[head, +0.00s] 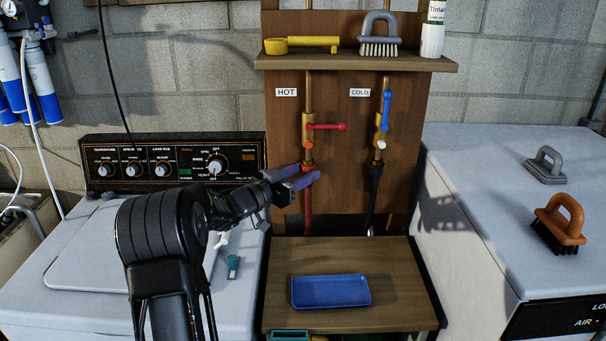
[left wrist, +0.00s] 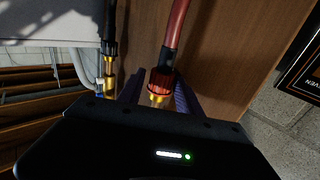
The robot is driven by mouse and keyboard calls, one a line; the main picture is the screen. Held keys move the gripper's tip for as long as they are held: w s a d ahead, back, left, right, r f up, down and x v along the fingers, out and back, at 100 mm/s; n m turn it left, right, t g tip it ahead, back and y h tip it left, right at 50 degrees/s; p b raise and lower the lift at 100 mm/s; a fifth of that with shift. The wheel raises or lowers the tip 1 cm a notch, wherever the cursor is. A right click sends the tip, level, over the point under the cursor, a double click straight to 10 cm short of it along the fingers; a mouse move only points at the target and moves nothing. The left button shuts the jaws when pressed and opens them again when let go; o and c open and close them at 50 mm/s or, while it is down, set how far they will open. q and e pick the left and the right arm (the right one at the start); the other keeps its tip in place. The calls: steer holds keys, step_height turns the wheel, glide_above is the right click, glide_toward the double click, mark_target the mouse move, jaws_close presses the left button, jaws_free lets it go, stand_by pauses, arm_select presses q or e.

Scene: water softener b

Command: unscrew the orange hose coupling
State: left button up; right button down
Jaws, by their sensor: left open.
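The hose coupling (head: 308,167), red to orange-red and ribbed, sits under the brass HOT valve (head: 308,130) on the wooden board. The red hose (head: 308,215) hangs down from it. My left gripper (head: 306,177) reaches in from the left at the coupling's height, with its purple-grey fingers around the top of the hose. In the left wrist view the coupling (left wrist: 160,82) lies between the two open fingers (left wrist: 158,92), with a visible gap on at least one side. Contact cannot be told. My right gripper is out of view.
The COLD valve (head: 382,125) with a blue lever and black hose is to the right. A red lever (head: 328,127) sticks out above the coupling. A shelf (head: 440,64) is above. A blue tray (head: 331,291) lies on the wooden stand below.

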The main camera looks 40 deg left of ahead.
arm_select(q)
steer(key=shift+a+f, duration=0.15)
steer(key=shift+f, duration=0.35)
steer(key=shift+s, duration=0.15)
steer(key=shift+s+a, duration=0.2)
steer(key=shift+s, duration=1)
